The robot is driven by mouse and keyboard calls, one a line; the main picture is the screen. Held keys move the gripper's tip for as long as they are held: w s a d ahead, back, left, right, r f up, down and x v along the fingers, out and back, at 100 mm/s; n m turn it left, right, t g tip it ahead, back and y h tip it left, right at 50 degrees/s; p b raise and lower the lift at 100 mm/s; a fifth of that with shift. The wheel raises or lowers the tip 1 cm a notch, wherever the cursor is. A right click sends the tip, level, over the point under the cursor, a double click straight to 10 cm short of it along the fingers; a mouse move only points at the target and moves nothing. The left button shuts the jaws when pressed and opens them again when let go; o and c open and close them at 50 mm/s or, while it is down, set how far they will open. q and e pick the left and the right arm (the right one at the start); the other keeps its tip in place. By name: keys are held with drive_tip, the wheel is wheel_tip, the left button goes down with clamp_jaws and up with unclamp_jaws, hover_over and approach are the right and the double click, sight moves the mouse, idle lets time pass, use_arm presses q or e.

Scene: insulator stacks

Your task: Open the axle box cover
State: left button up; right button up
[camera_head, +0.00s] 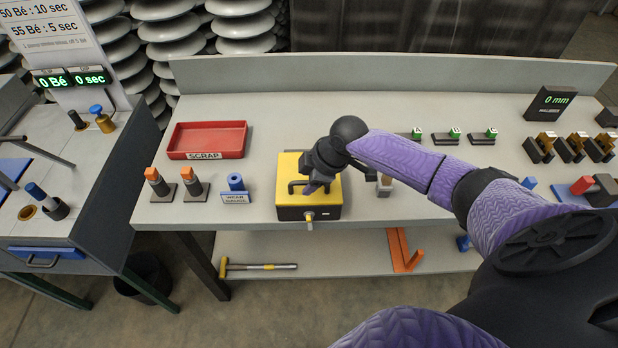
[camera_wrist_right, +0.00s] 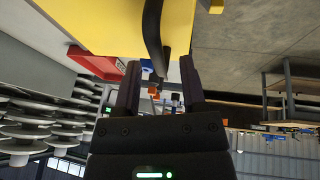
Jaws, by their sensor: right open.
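The axle box (camera_head: 290,213) stands near the front edge of the bench, with a yellow cover (camera_head: 289,167) on top that looks closed. A black bar handle (camera_head: 293,186) rises from the cover, and a small yellow latch (camera_head: 309,223) is on the front. My right gripper (camera_head: 313,187) is over the cover at the handle and hides part of it. In the right wrist view the yellow cover (camera_wrist_right: 100,20) and the dark handle (camera_wrist_right: 152,35) show. The open fingers (camera_wrist_right: 160,72) stand either side of the handle's line; contact cannot be told. My left gripper is out of view.
A red scrap tray (camera_head: 208,140) lies behind left. Two orange-topped posts (camera_head: 158,184) and a blue wear gauge (camera_head: 235,184) stand left of the box. A small part (camera_head: 385,186) stands close right, beneath my arm. A hammer (camera_head: 260,267) lies on the lower shelf.

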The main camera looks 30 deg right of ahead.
clamp_jaws()
idle(1.4)
